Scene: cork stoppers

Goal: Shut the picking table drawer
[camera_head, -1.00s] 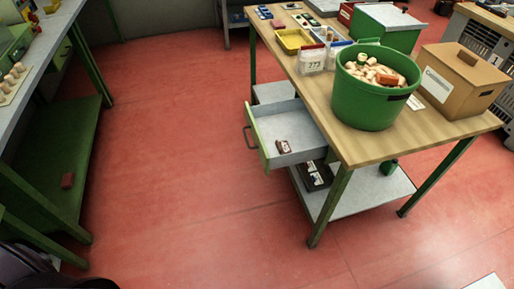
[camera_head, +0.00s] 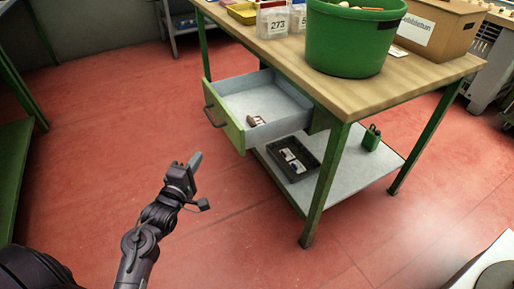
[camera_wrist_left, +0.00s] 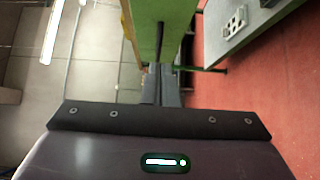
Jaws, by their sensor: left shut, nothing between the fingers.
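The picking table (camera_head: 390,95) has a wooden top and green legs. Its drawer (camera_head: 275,100) stands open, pulled out toward the left, with a grey inside and a green front (camera_head: 236,132) bearing a dark handle (camera_head: 210,117). A small brown and white item (camera_head: 256,121) lies in the drawer. My left gripper (camera_head: 195,160) is shut and empty, in front of the drawer's green front and apart from it in the head view. In the left wrist view, the shut fingers (camera_wrist_left: 161,88) point toward a green panel (camera_wrist_left: 150,25), seemingly the drawer front. My right gripper is not in view.
A green bucket (camera_head: 350,40), a cardboard box (camera_head: 440,30) and a labelled container (camera_head: 273,22) stand on the tabletop. A lower shelf (camera_head: 335,180) holds a black tray (camera_head: 292,158) and a green can (camera_head: 372,138). Red floor (camera_head: 110,130) left of the drawer is clear.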

